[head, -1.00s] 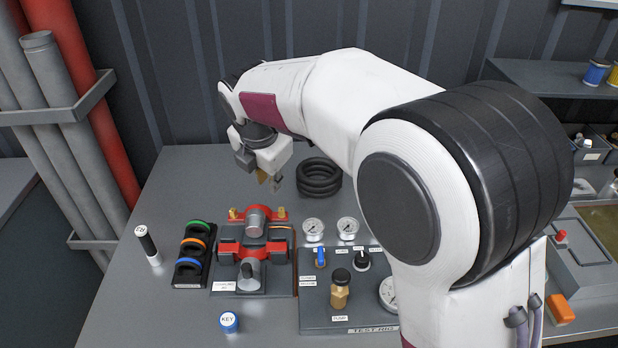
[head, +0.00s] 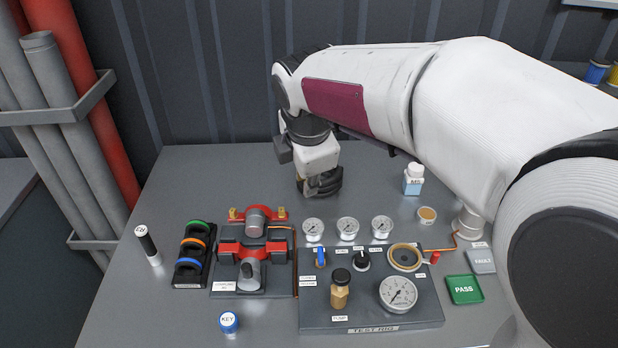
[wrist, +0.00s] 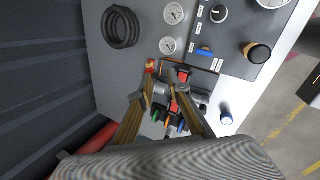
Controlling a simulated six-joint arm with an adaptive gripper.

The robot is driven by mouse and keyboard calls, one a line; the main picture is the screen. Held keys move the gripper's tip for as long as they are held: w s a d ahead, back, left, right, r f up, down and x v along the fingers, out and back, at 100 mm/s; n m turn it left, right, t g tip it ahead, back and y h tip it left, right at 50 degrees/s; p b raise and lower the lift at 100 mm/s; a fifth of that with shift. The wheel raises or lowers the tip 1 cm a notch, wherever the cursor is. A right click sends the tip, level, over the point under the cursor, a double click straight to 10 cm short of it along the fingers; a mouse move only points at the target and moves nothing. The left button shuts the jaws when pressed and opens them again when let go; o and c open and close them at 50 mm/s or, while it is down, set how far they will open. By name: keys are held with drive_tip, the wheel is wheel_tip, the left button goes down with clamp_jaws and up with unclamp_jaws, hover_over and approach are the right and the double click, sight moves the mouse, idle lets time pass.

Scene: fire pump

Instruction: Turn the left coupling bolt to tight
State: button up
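The red and grey coupling (head: 255,248) sits on a dark base plate at the left front of the table. Its left brass bolt (head: 233,214) and right brass bolt (head: 281,212) stand at the ends of the rear red clamp. In the wrist view, the coupling (wrist: 183,77) shows partly behind the fingers, with one bolt end (wrist: 151,67) beyond the left fingertip. My gripper (wrist: 160,83) is open and empty, its two brown fingers apart. In the head view, my gripper hangs behind and right of the coupling, over the black hose coil; its fingertips are not clear there.
The black hose coil (wrist: 122,28) lies beside the gauges. The test rig (head: 370,310) with knobs and gauges stands right of the coupling. Coloured rings on a rack (head: 193,255) and a black-and-white cylinder (head: 148,245) stand to its left. A blue KEY cap (head: 228,321) is in front.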

drive_tip(key=shift+s+d+r, duration=0.1)
drive_tip(key=shift+s+d, duration=0.1)
drive_tip(key=shift+d, duration=0.05)
drive_tip(key=o, duration=0.3)
drive_tip(key=m+g+y, duration=0.3)
drive_tip(key=m+y, duration=0.1)
drive_tip(key=m, duration=0.5)
approach(233, 209)
drive_tip(key=shift+a+f, duration=0.1)
drive_tip(key=shift+f, duration=0.3)
drive_tip(key=shift+f, duration=0.1)
drive_tip(key=shift+x, duration=3.8)
clamp_jaws()
